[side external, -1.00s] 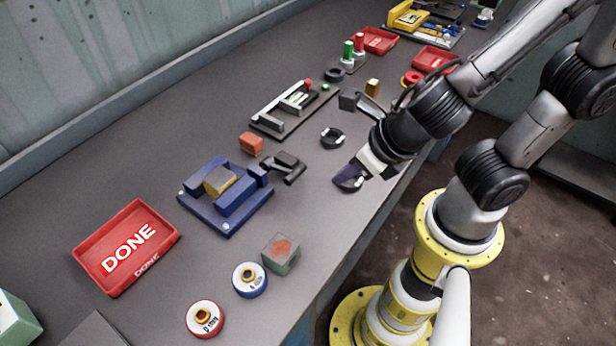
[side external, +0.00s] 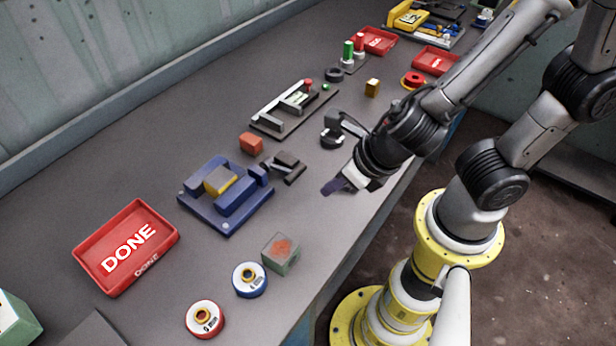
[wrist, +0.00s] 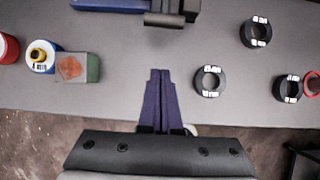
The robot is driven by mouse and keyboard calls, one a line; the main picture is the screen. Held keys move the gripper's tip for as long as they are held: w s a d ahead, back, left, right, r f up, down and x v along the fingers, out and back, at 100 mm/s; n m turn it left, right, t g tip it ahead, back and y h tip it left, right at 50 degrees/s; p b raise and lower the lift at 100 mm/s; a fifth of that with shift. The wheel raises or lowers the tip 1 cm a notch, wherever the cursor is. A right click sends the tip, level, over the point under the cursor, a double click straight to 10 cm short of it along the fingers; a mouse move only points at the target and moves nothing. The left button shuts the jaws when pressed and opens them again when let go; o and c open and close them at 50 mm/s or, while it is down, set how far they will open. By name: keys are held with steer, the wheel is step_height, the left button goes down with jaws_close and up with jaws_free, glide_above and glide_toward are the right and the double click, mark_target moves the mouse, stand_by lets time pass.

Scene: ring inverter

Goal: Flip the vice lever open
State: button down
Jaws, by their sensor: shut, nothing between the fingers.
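The blue vice (side external: 232,212) stands on the bench with a yellow block (side external: 219,181) between its jaws. Its dark lever (side external: 288,167) sticks out on the right side; whether it counts as open or shut I cannot tell. In the wrist view, the vice (wrist: 110,4) is cut off by the top edge, with the lever (wrist: 165,19) at its right end. My gripper (side external: 330,188) is to the right of the lever, apart from it, near the bench's front edge. In the wrist view, its purple fingers (wrist: 160,74) are together and empty, pointing toward the lever.
A green-grey block with a red patch (side external: 281,253) and a blue-and-white spool (side external: 249,279) stand in front of the vice. A dark ring (side external: 331,138) lies behind my gripper. A red block (side external: 251,142) sits behind the vice. Bare bench lies between gripper and lever.

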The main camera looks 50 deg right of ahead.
mark_target(281, 170)
steer(key=shift+x, duration=2.95)
steer(key=shift+w+r, duration=1.3)
steer(key=shift+r, duration=0.2)
